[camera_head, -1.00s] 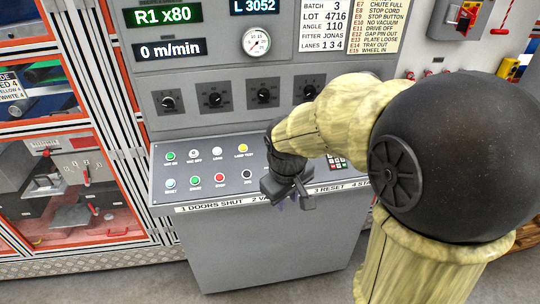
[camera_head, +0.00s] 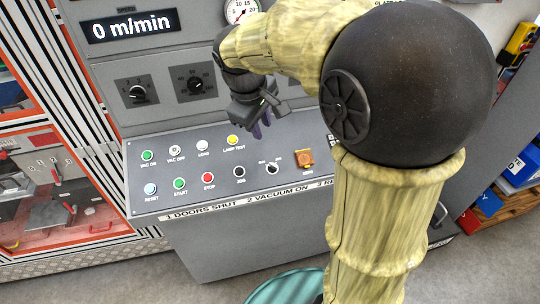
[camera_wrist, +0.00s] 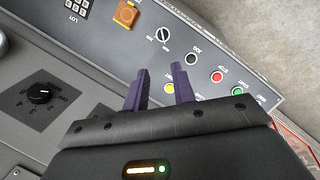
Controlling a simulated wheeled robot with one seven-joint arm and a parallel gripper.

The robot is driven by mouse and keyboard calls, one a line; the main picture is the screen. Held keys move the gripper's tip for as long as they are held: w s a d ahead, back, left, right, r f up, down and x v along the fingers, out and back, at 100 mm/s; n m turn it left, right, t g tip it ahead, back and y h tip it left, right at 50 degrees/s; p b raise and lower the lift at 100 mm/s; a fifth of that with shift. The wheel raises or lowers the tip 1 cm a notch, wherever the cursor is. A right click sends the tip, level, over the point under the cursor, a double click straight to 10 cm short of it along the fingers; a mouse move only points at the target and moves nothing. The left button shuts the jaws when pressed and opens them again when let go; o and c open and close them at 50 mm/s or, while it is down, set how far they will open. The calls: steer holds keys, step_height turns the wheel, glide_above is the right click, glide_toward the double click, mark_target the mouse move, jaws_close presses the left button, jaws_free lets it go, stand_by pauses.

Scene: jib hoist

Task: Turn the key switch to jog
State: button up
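A small round switch (camera_head: 272,168) with a pale bar across its face is on the sloping console, right of the black JOG button (camera_head: 239,172). I take it for the key switch; its small labels are too blurred to read surely. It also shows in the wrist view (camera_wrist: 163,35), its bar slanted, beyond my fingertips. My gripper (camera_head: 262,129) is above the console's back part, up from the switch in the head view and apart from it. In the wrist view its two purple fingers (camera_wrist: 159,70) are spread with nothing between them.
An orange square fitting (camera_head: 304,158) sits right of the switch. Red STOP (camera_head: 208,178), green START (camera_head: 179,184) and other buttons lie to the left. Dials (camera_head: 137,92) stand on the upright panel behind. A teal round rim (camera_head: 290,287) is at the bottom.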

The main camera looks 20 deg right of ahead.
glide_toward(271, 172)
steer(key=x, duration=0.4)
steer(key=d+x, duration=0.1)
steer(key=x, duration=0.1)
steer(key=shift+w+r, duration=0.15)
steer(key=shift+w, duration=0.3)
steer(key=shift+c, duration=0.3)
jaws_close()
